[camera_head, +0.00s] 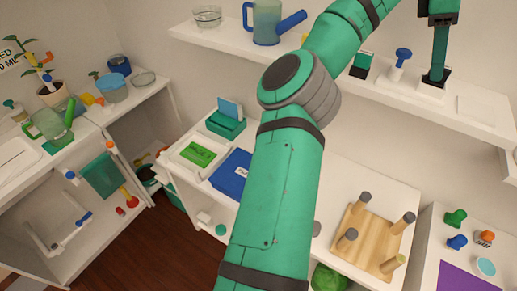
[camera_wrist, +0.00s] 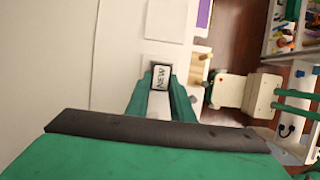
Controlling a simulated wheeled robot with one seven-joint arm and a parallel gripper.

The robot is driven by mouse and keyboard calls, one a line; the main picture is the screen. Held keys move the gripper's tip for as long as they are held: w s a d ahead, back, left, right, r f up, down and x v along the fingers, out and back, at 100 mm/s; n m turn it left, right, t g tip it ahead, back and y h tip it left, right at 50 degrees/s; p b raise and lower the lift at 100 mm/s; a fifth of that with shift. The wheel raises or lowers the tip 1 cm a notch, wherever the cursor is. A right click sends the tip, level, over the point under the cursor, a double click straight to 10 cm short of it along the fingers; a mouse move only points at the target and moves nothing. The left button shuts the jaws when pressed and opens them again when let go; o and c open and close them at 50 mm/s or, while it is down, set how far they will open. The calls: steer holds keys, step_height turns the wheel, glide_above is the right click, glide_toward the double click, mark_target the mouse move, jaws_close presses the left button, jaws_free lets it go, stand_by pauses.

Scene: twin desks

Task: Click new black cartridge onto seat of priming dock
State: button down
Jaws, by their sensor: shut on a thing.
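My gripper (camera_head: 437,76) reaches down to the wall shelf at the upper right of the head view. In the wrist view its green fingers (camera_wrist: 161,98) are shut on the black cartridge (camera_wrist: 153,70), whose white label reads NEW. In the head view a small white block with a dark top (camera_head: 430,91) is right below the fingertips, on the shelf; it may be the priming dock. The fingers hide most of the cartridge and the seat. I cannot tell whether the cartridge touches the seat.
On the shelf (camera_head: 330,68), a blue-topped stamp-like thing (camera_head: 400,62) and a green-and-black block (camera_head: 361,64) stand left of my gripper. A flat white pad (camera_head: 482,110) lies to its right. A blue-green watering can (camera_head: 267,22) stands farther left. A wooden pegged stand (camera_head: 370,238) is below.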

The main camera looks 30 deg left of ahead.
steer(key=shift+f, duration=0.15)
steer(key=c, duration=1.5)
jaws_free()
steer(key=shift+o, duration=0.2)
steer(key=v, duration=1.1)
steer(key=shift+d, duration=0.1)
